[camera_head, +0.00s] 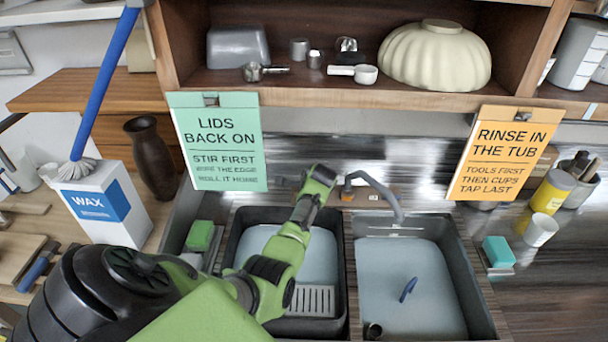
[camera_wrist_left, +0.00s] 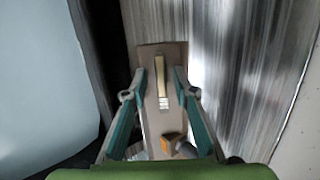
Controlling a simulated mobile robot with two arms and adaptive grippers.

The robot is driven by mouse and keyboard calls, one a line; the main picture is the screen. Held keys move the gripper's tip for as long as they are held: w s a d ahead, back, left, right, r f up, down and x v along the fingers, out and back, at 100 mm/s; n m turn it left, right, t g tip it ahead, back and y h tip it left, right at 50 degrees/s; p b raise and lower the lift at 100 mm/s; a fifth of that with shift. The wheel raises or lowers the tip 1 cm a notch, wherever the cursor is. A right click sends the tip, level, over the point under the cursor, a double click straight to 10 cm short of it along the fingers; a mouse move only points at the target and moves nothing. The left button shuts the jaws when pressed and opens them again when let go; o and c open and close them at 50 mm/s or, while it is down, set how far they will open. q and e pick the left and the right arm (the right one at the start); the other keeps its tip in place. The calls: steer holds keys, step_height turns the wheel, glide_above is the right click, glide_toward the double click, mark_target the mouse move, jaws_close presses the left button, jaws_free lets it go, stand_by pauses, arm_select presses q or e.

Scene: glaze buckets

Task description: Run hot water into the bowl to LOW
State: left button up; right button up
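Pale blue surfaces show in both; I cannot tell the water level. My left gripper (camera_head: 320,176) is behind the left basin, left of the tap. In the left wrist view, its teal fingers (camera_wrist_left: 159,100) are open, one either side of a brass-coloured lever (camera_wrist_left: 161,78) on a brown plate (camera_wrist_left: 150,55). I cannot tell whether they touch it. An orange-and-grey part (camera_wrist_left: 178,146) sits lower on the plate. My right gripper is out of view.
A green sign (camera_head: 215,140) and an orange sign (camera_head: 503,150) hang from the shelf above the sinks. A blue-handled thing (camera_head: 408,289) is in the right basin. A white wax box (camera_head: 105,205) stands left; a teal sponge (camera_head: 498,251) lies right.

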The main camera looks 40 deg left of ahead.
arm_select(q)
steer(key=shift+r, duration=0.1)
steer(key=v, duration=1.2)
steer(key=shift+w, duration=0.1)
stand_by(0.5)
